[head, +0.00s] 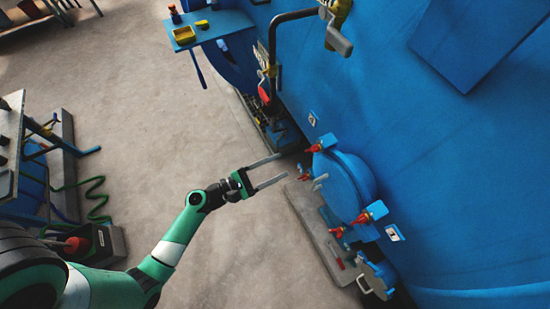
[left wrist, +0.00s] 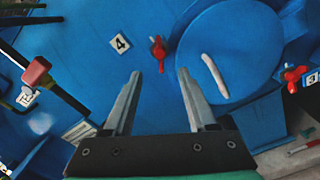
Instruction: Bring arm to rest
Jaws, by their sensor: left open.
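My left gripper (head: 272,172) is open and empty in the head view, at the end of my green and white arm. Its fingers point right toward the blue round hatch (head: 345,185) on the autoclave and look apart from it. In the left wrist view the open fingers (left wrist: 165,100) show with nothing between them. The hatch (left wrist: 225,55) lies ahead and to the right there, with a white handle (left wrist: 215,75) across it. Red clamps sit around its rim, one near the label 4 (left wrist: 120,43). My right gripper is not in view.
The large blue autoclave wall (head: 440,130) fills the right side. A blue shelf (head: 208,27) with a yellow tray juts out at the top. A workbench (head: 10,140) and green hose (head: 95,190) stand at the left. The grey floor (head: 150,100) between is clear.

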